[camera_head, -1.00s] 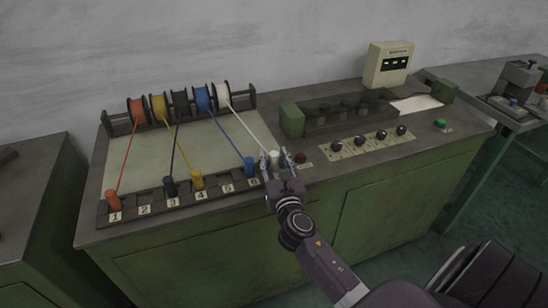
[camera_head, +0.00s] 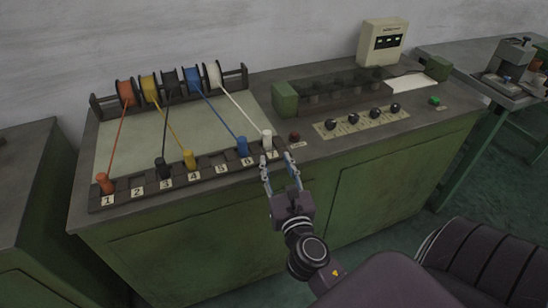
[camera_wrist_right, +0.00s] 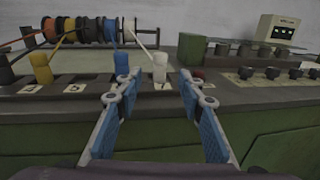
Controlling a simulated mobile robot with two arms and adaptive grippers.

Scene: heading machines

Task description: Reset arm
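My right gripper (camera_head: 280,171) is open and empty at the front edge of the green bench (camera_head: 215,240). In the right wrist view, its blue-padded fingers (camera_wrist_right: 160,95) are spread apart with nothing between them. Just beyond the fingertips stands the white plug (camera_head: 267,139), upright at the right end of the numbered socket strip (camera_head: 203,170), apart from the gripper. It also shows in the right wrist view (camera_wrist_right: 160,68). The blue plug (camera_head: 242,147) stands to its left. My left gripper is not in view.
Orange (camera_head: 104,183), black (camera_head: 161,168) and yellow (camera_head: 189,159) plugs stand farther left, with cords to a spool rack (camera_head: 168,89). Right of the gripper are a red button (camera_head: 295,137) and several black knobs (camera_head: 353,118). A meter box (camera_head: 381,43) stands at the back.

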